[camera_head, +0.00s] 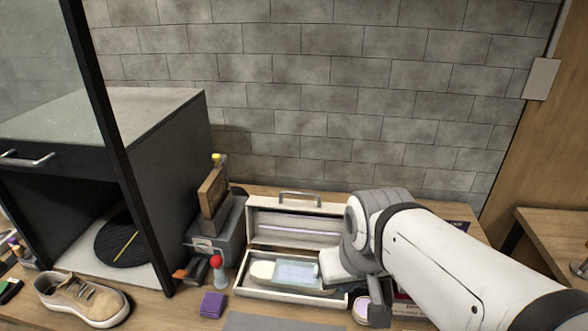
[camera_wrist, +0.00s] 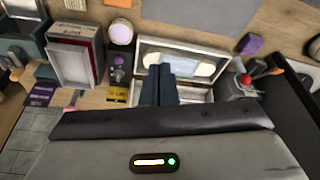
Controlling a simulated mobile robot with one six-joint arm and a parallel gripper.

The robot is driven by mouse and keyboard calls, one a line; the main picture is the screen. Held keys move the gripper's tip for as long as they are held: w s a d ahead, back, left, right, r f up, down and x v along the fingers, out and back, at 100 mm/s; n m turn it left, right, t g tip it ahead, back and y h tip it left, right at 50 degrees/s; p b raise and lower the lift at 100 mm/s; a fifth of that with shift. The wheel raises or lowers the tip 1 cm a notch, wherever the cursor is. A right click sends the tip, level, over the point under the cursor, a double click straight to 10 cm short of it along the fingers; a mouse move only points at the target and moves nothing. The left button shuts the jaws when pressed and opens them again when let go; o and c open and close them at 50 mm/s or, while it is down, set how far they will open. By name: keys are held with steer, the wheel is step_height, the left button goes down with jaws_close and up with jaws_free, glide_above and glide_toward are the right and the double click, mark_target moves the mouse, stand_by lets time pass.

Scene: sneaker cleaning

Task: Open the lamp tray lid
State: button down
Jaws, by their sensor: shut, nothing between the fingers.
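The lamp tray (camera_head: 265,293) is a pale box on the table. Its lid (camera_head: 268,222) stands raised at the back, with a metal handle (camera_head: 300,194) on top and a pale lilac strip inside. A whitish rounded item and a pale blue translucent piece lie in the tray. My arm covers the tray's right end in the head view. In the wrist view, my gripper (camera_wrist: 162,68) is shut and empty, its dark fingers overlapping the tray (camera_wrist: 205,49). I cannot tell whether they touch the tray or lid.
A beige sneaker (camera_head: 84,298) lies at left, by a dark open cabinet (camera_head: 150,140). A grey device with a red knob (camera_head: 216,262) stands left of the tray. A purple block (camera_head: 212,305) lies in front. A red-and-white box (camera_wrist: 75,58) and jars stand beside the tray.

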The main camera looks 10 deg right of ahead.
steer(key=w+r, duration=0.2)
steer(key=w, duration=0.3)
steer(key=r+m+h+b, duration=0.1)
steer(key=r+m+b, duration=0.1)
steer(key=m+b, duration=0.15)
glide_above(308, 202)
steer(key=f, duration=0.3)
steer(key=f+p, duration=0.1)
steer(key=f, duration=0.5)
steer(key=shift+w, duration=0.25)
steer(key=shift+s+f+p, duration=0.2)
steer(key=shift+f+p, duration=0.05)
steer(key=shift+p, duration=0.05)
